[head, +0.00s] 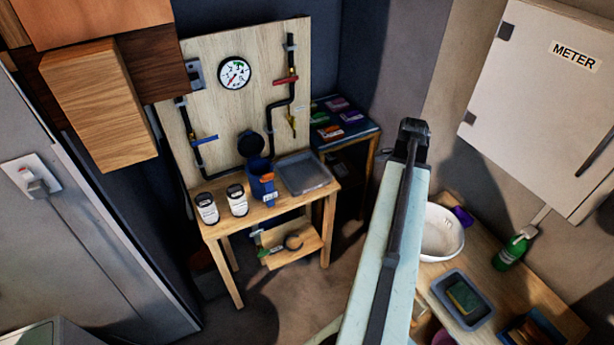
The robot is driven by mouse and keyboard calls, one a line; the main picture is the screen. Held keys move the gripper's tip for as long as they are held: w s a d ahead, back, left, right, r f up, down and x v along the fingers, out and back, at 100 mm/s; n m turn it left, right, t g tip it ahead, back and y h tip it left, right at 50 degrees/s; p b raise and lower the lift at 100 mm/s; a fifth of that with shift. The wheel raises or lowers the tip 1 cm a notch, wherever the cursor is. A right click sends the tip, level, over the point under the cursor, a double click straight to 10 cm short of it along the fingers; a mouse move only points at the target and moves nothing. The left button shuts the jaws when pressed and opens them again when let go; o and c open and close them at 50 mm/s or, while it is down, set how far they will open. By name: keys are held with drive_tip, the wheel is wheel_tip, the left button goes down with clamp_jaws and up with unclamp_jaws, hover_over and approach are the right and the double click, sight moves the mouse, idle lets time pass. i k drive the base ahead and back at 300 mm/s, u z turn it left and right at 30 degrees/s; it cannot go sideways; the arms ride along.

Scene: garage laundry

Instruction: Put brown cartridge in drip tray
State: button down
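The grey drip tray (303,174) lies flat and looks empty on the right side of the wooden bench top. A blue filter housing (257,171) stands left of it, with a small orange part at its front. I cannot tell whether the housing holds a cartridge. Two white cylinders with dark tops, the left one (207,209) and the right one (237,201), stand at the bench's left. No plainly brown cartridge can be made out. My pale arm rises at the right of the bench; no gripper fingers can be made out.
A wooden backboard (223,128) with a gauge (234,73), dark pipes and valves rises behind the bench. A low shelf (290,247) sits beneath. A side table (346,132) with coloured packets stands behind right. A counter with a white basin (441,233) is at the right.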

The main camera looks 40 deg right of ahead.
sight(297, 178)
drive_tip(key=i, duration=1.25)
drive_tip(key=u, duration=0.3)
